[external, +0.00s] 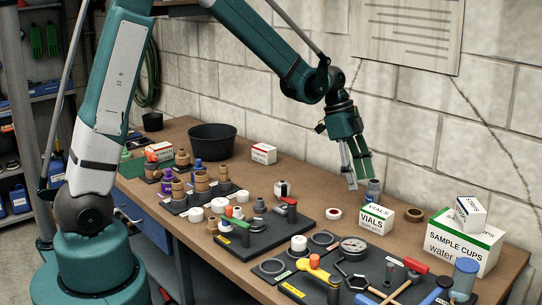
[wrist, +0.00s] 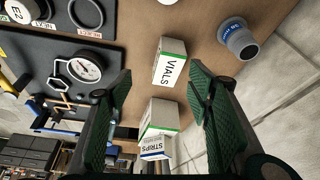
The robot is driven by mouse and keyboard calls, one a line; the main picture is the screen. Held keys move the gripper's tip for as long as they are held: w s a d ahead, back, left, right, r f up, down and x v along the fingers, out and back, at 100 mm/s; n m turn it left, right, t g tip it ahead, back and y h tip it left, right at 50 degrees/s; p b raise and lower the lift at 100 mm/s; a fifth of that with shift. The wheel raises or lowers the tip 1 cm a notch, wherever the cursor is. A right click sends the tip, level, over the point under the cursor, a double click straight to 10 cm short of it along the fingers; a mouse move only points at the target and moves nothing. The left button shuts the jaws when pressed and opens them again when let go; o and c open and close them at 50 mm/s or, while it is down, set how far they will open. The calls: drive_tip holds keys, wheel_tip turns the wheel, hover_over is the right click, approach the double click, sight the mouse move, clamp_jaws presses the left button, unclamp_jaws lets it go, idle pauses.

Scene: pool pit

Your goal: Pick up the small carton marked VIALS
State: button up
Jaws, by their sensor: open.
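The small VIALS carton (external: 376,218) is white with a green stripe and stands upright on the brown bench, towards the right in the external view. In the wrist view the VIALS carton (wrist: 170,62) lies ahead of the fingers, in the upper middle, between their lines. My gripper (external: 356,184) hangs above the bench, up and to the left of the carton, with its fingers pointing down. In the wrist view my gripper (wrist: 162,90) has its two green-padded fingers wide apart, with nothing held between them.
A SAMPLE CUPS box (external: 460,246) with a STRIPS carton (external: 470,212) on top stands to the right. A gauge (external: 353,246) and tool boards are in front. The block wall is behind.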

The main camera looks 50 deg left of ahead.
sight(377, 209)
drive_tip(key=shift+w+d+f+m+g+p, duration=0.25)
drive_tip(key=shift+w+d+f+m+p, duration=0.35)
drive_tip(key=shift+w+d+f, duration=0.35)
drive_tip(key=shift+w+d+f+m+g+p, duration=0.25)
drive_tip(key=shift+w+d+f+m+p, duration=0.2)
drive_tip(key=shift+w+d+f+m, duration=0.45)
drive_tip(key=shift+s+a+f+n, duration=0.15)
drive_tip(key=shift+f+n, duration=0.1)
drive_tip(key=shift+n, duration=0.05)
drive_tip(key=shift+x, duration=1.15)
drive_tip(key=shift+x, duration=2.65)
drive_tip(key=shift+f+b, duration=0.25)
drive_tip(key=shift+b, duration=0.3)
drive_tip(key=c, duration=1)
